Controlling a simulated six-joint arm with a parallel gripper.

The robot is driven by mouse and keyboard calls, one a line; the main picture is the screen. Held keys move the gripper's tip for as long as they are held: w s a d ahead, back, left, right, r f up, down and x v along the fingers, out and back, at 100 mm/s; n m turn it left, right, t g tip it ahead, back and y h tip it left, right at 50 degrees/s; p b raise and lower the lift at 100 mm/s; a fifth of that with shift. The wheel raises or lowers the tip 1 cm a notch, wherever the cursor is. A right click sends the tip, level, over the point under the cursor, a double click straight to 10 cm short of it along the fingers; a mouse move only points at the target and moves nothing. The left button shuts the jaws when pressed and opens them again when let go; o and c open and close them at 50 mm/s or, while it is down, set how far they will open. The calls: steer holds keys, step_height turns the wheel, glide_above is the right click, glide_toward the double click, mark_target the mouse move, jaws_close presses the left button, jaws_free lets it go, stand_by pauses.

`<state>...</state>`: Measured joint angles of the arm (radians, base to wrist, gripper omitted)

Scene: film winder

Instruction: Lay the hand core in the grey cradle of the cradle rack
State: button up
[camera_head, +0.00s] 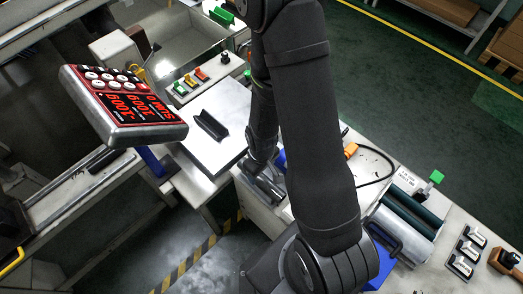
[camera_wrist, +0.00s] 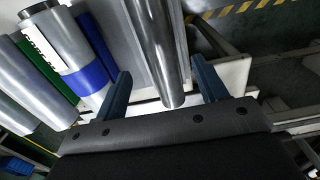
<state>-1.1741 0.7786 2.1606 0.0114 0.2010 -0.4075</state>
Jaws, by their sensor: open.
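In the wrist view my gripper (camera_wrist: 163,80) is open, with its two blue fingers apart. A smooth grey metal cylinder (camera_wrist: 155,45) runs between the fingers; its rounded near end shows, and no contact with either finger is clear. I cannot tell for certain whether it is the hand core. Left of it lies a larger silver roll (camera_wrist: 62,45) with a blue band and a label. Blue and green strips show beside this roll. In the head view my gripper (camera_head: 266,188) is low behind the arm and its fingers are unclear. I cannot make out the grey cradle with certainty.
A display box with red digits (camera_head: 125,105) stands at the left. A plate (camera_head: 228,112) carries a black angled block. Dark green rollers (camera_head: 412,212) and several small switches (camera_head: 466,250) are at the right. A striped floor line (camera_head: 195,260) runs below.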

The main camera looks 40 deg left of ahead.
mark_target(261, 177)
step_height(261, 177, up, 14)
steer(key=shift+f, duration=0.2)
stand_by(0.4)
steer(key=shift+f, duration=0.1)
stand_by(0.6)
steer(key=shift+f, duration=7.45)
steer(key=shift+r, duration=0.1)
steer(key=shift+f, duration=1.3)
step_height(261, 177, up, 10)
steer(key=w+m, duration=0.2)
steer(key=w, duration=0.4)
steer(key=shift+d+r+m, duration=0.2)
steer(key=shift+d+m, duration=0.05)
steer(key=shift+m, duration=0.05)
